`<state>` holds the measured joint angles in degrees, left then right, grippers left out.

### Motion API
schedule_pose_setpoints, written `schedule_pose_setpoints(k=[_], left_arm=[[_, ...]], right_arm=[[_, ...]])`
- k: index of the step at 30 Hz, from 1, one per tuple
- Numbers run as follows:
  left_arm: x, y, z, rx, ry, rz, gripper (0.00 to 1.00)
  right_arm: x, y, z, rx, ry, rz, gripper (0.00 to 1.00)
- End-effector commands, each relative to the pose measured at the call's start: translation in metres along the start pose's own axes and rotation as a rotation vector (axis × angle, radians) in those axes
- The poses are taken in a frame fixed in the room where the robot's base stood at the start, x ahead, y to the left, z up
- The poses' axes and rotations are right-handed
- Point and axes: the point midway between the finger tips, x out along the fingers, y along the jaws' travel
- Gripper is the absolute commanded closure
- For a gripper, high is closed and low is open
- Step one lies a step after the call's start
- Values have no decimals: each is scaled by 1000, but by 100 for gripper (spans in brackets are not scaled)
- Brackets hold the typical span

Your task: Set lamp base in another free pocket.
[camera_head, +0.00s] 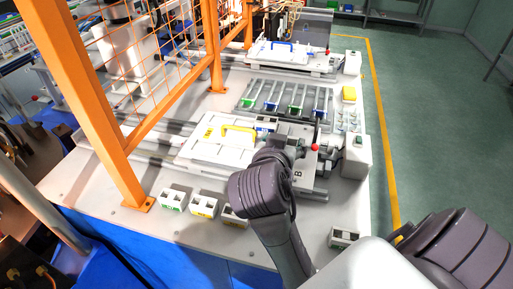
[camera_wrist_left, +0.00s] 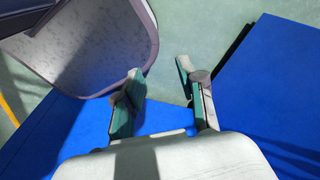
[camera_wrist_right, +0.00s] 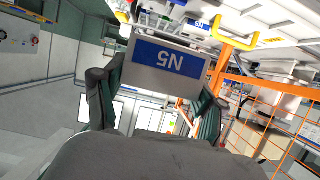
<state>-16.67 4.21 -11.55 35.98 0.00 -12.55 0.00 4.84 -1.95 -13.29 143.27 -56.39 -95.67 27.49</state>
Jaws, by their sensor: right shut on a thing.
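In the head view my right gripper (camera_head: 290,147) is over the right part of the front white fixture (camera_head: 205,150); the arm hides part of the fixture. White pocketed blocks stand along the front table edge: one with a green label (camera_head: 172,199), one with a yellow label (camera_head: 204,204) and another (camera_head: 234,217). My left gripper (camera_wrist_left: 160,80) is open and empty, in the left wrist view only.
A rack of slots with green and blue labelled ends (camera_head: 290,96) lies behind the front fixture. A second white fixture (camera_head: 290,56) is farther back. An orange fence post (camera_head: 85,100) stands at left. Another pocketed block (camera_head: 343,237) is at the front right.

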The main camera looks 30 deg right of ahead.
Motion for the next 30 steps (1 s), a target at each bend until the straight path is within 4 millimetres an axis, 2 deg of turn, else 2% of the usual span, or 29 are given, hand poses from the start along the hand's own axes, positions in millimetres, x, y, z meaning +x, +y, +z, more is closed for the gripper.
schedule_pose_setpoints(k=[1,6,9,18,21,26,30], left_arm=[[15,0,4,0,-3,0,60],[46,-2,18,2,-20,-3,60],[32,-4,22,3,-29,-5,60],[20,-6,18,3,-23,-7,60],[18,-6,16,3,-20,-7,60],[15,-6,14,2,-18,-7,60],[8,-5,12,1,-16,-6,60]], right_arm=[[7,-3,8,5,4,1,65],[21,-15,14,5,6,-1,65],[33,-27,10,-7,2,3,65],[83,-67,25,-6,2,1,65],[93,-77,29,-3,3,0,65],[101,-81,37,-4,2,-1,65],[109,-80,56,-7,1,0,65]])
